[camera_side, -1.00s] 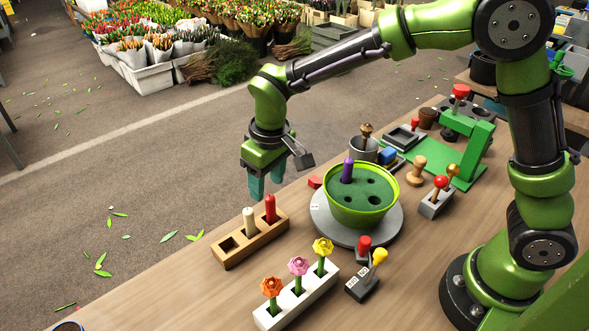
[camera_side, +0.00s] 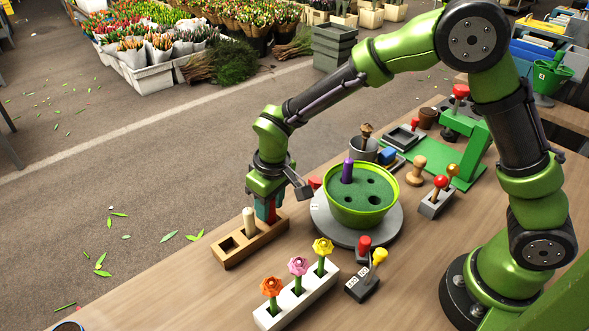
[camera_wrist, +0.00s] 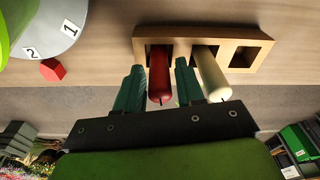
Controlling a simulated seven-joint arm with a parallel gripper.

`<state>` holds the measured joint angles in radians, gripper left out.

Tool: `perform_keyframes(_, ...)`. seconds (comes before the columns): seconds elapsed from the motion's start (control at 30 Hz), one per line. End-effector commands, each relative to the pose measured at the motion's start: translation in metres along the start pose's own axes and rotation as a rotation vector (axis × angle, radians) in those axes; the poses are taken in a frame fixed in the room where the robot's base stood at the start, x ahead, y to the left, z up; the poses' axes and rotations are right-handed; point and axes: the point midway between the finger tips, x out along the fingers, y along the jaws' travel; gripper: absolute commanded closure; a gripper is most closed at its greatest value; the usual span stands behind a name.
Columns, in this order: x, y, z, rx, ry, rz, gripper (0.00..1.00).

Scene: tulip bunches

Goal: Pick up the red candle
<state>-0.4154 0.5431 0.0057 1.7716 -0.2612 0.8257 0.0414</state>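The red candle (camera_side: 271,214) stands upright in the right slot of a wooden holder (camera_side: 233,262). In the side view it is mostly hidden by my gripper (camera_side: 267,211), which is lowered over it. In the wrist view the red candle (camera_wrist: 160,80) lies between my two teal fingers (camera_wrist: 160,88), with a small gap visible on the right side. My gripper is open around it. The cream candle (camera_side: 249,222) stands in the middle slot, just beside one finger; it also shows in the wrist view (camera_wrist: 212,75). The left slot is empty.
A green pot (camera_side: 335,212) with a purple candle (camera_side: 347,170) stands on a grey numbered disc (camera_side: 324,229) to the right. A white block (camera_side: 300,305) with three flowers is in front. A red piece (camera_wrist: 52,70) lies beside the disc.

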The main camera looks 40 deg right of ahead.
Motion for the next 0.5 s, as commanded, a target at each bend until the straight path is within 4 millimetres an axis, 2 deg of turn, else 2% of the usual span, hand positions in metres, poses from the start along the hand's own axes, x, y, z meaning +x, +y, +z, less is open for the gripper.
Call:
perform_keyframes(0.03,-0.0002,-0.0001,-0.0001,0.0,0.0,0.0,0.7)
perform_keyframes(0.23,-0.0004,-0.0001,-0.0001,0.0,0.0,0.0,1.0)
perform_keyframes(0.5,-0.0018,-0.0001,-0.0005,0.0,0.001,0.0,1.0)
